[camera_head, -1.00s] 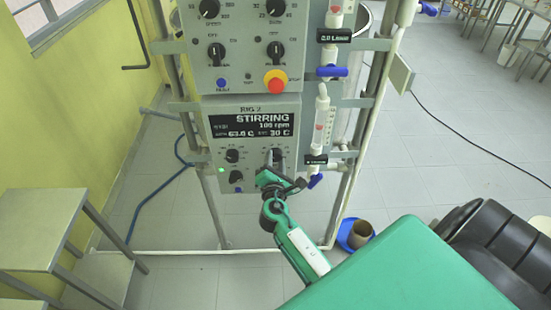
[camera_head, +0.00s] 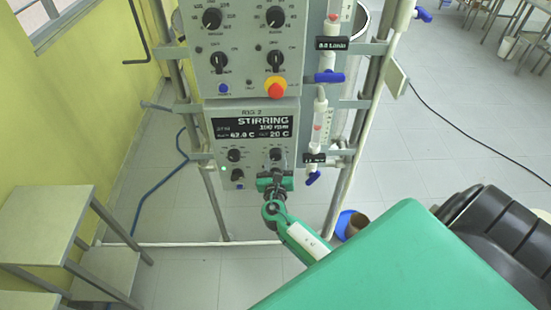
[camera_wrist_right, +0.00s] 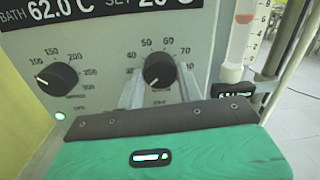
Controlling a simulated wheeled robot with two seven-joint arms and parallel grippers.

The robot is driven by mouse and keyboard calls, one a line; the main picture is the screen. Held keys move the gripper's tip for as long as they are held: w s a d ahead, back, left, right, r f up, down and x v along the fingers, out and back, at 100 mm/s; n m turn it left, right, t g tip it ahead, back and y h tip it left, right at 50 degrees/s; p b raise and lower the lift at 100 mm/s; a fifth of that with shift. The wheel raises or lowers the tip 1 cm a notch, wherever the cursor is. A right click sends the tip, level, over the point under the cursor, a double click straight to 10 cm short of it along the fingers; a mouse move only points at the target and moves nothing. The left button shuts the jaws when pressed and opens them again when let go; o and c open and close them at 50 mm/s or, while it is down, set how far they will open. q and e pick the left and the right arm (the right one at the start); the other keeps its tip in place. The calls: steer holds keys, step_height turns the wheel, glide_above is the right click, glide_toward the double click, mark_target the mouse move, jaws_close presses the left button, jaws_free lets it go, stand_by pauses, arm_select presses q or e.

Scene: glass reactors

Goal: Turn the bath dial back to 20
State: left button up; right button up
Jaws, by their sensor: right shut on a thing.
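The bath dial (camera_head: 276,154) is a black knob low on the grey rig panel. It shows large in the right wrist view (camera_wrist_right: 158,69), with its pale mark pointing to the lower left. My right gripper (camera_head: 275,169) reaches it from below; its two metal fingers (camera_wrist_right: 158,85) stand on either side of the knob, shut on it. The black display (camera_head: 252,127) reads STIRRING, 100 rpm and SET 20 C; its bath reading looks like 62.0 C in the wrist view. My left gripper is not in view.
Another knob (camera_wrist_right: 56,79) sits left of the dial. Above the display are more knobs and a red stop button (camera_head: 275,88). Flowmeter tubes with blue valves (camera_head: 313,178) stand close on the right. A grey stand (camera_head: 40,225) is at the left.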

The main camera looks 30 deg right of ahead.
steer(key=shift+n, duration=0.7)
steer(key=o, duration=1)
steer(key=b+v, duration=0.4)
steer(key=v, duration=0.9)
steer(key=shift+s+a, duration=0.15)
steer(key=shift+s, duration=0.2)
